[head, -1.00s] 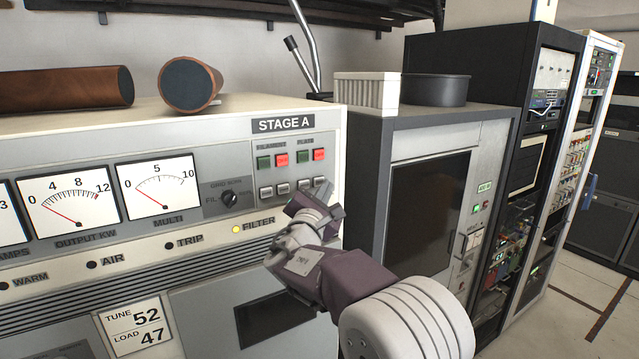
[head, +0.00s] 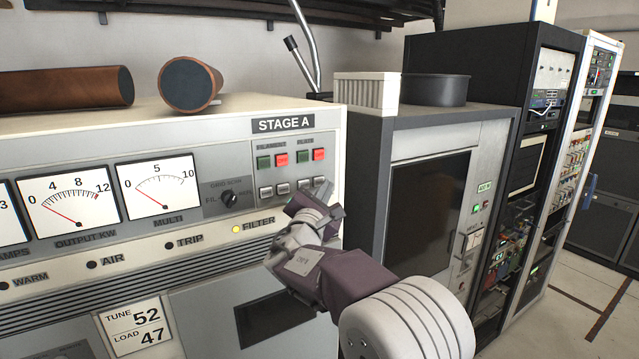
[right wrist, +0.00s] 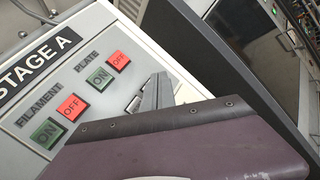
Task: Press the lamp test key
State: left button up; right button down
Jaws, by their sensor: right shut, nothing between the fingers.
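The STAGE A panel (head: 230,165) on the grey transmitter cabinet carries a row of small pale keys (head: 266,191) beneath the green and red filament and plate buttons (head: 281,160). The key labels are too small to read, so I cannot tell which is the lamp test key. My right gripper (head: 325,192) is shut and empty, with its fingertips at the right end of the key row, partly covering it. In the right wrist view its fingertips (right wrist: 152,96) are close to the panel, below the plate buttons; contact cannot be told. My left gripper is not in view.
The FILTER lamp (head: 236,229) glows yellow; the WARM, AIR and TRIP lamps are dark. A rotary knob (head: 229,198) sits left of the keys. Brown cylinders (head: 190,85) lie on top of the cabinet. A dark grey cabinet (head: 430,210) stands close on the right.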

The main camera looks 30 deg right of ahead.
jog(key=shift+w, duration=0.15)
dwell(0.4)
jog(key=shift+w, duration=0.3)
jog(key=shift+w+b, duration=0.3)
jog(key=shift+w, duration=0.05)
dwell(0.8)
jog(key=shift+s+b, duration=0.8)
jog(key=shift+b, duration=0.05)
